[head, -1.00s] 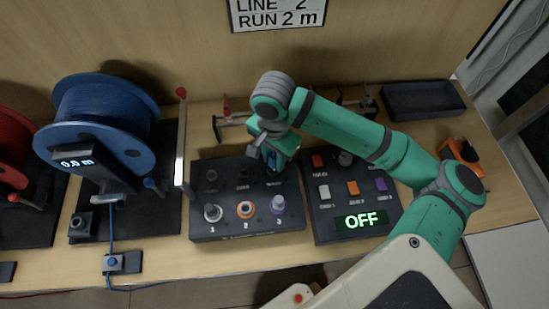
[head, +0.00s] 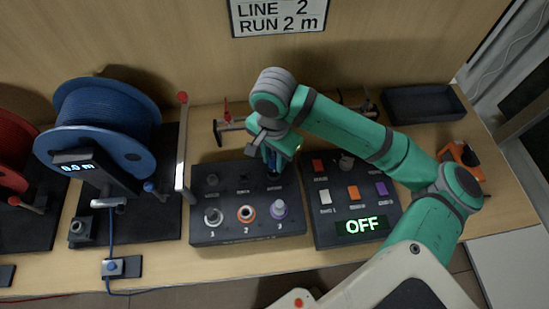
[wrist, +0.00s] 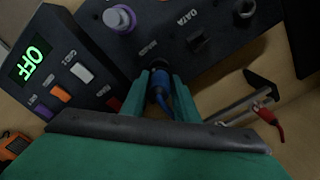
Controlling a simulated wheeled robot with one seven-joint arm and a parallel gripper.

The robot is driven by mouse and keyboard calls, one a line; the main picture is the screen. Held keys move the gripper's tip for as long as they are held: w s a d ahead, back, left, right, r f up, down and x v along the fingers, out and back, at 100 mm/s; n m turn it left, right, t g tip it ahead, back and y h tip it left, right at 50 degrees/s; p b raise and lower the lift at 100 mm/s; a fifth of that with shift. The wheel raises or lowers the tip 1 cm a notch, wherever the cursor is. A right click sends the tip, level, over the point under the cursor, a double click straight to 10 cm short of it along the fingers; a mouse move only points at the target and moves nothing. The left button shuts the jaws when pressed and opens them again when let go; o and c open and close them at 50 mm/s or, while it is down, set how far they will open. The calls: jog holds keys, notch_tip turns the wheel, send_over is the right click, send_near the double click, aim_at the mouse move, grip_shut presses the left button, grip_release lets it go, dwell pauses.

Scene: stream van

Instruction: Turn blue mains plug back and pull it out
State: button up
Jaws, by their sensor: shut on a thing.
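The blue mains plug (wrist: 161,92) sits between the fingers of my gripper (wrist: 161,86) in the wrist view, its nose pointing at the mains socket on the dark panel box (head: 249,232). A blue lead runs from it back under my gripper. In the head view my gripper (head: 274,160) is over the back right of the box, and only a little blue of the plug shows below it. The gripper is shut on the plug. I cannot tell whether the plug's nose is still in the socket.
A control box (head: 328,212) with coloured buttons and a lit OFF display stands right of the panel box. A blue cable reel (head: 105,115) stands at left. A black tray (head: 422,104) lies back right.

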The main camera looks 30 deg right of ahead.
aim_at(275, 154)
jog(key=shift+s+d, duration=0.1)
jog(key=shift+r, duration=1.55)
